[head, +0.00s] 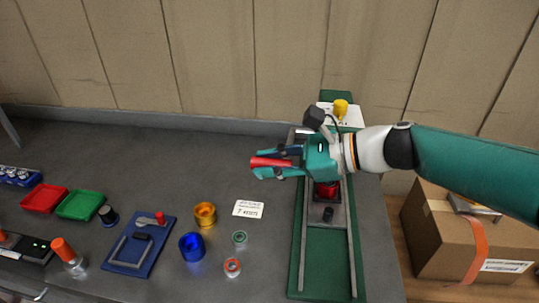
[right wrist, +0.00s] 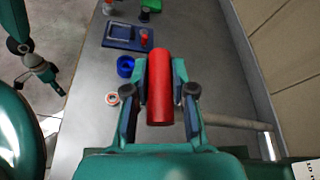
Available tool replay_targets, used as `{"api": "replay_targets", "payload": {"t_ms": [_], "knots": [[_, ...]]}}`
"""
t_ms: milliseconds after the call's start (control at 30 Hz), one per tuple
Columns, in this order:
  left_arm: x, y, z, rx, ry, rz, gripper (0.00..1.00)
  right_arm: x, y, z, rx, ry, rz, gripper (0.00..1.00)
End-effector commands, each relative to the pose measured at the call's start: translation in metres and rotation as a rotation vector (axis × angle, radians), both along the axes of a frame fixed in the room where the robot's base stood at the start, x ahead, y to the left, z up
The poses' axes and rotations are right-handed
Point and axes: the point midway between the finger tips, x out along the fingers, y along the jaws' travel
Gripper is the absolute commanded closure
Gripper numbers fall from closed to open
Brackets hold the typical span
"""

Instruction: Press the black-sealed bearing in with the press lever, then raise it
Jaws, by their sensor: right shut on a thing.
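The press (head: 324,245) is a long green frame with two grey rails at the right of the bench. Its lever has a red handle, which shows in the head view (head: 268,162) and in the right wrist view (right wrist: 159,85). My right gripper (head: 276,163) is shut on this handle, with one finger on each side of it in the right wrist view (right wrist: 162,98). I cannot make out the black-sealed bearing; my gripper and wrist hide part of the press.
A green-ringed bearing (head: 240,238) and a red-ringed bearing (head: 232,267) lie left of the press. Blue (head: 192,247) and gold (head: 205,215) cups, a blue board (head: 142,243) and red (head: 44,198) and green (head: 80,205) trays are farther left. A cardboard box (head: 450,240) stands beyond the bench's right edge.

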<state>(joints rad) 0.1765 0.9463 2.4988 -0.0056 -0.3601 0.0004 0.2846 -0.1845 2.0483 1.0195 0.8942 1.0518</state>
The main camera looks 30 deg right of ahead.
Motion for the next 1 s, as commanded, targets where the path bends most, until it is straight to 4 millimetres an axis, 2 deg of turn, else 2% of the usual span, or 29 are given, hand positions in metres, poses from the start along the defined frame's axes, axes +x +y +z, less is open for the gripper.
{"api": "replay_targets", "payload": {"t_ms": [33, 300, 800, 833, 967, 1000], "knots": [[0.0, 0.0, 0.018, 0.0, 0.0, 0.0, 0.6, 0.003, -0.003, 0.015, 0.013, 0.017, -0.007, 1.0], [0.0, 0.0, 0.043, 0.0, 0.0, 0.0, 0.6, 0.009, -0.008, 0.027, 0.066, 0.085, -0.007, 1.0], [0.0, 0.0, 0.046, 0.0, 0.0, 0.0, 0.6, 0.011, -0.009, 0.028, 0.078, 0.097, -0.009, 1.0], [0.0, 0.0, 0.046, 0.0, 0.0, 0.0, 0.6, 0.011, -0.009, 0.028, 0.078, 0.097, -0.009, 0.74], [0.0, 0.0, 0.046, 0.0, 0.0, 0.0, 0.6, 0.01, -0.009, 0.028, 0.078, 0.097, -0.008, 0.52], [0.0, 0.0, 0.046, 0.0, 0.0, 0.0, 0.6, 0.01, -0.008, 0.028, 0.078, 0.098, -0.007, 0.51]]}}
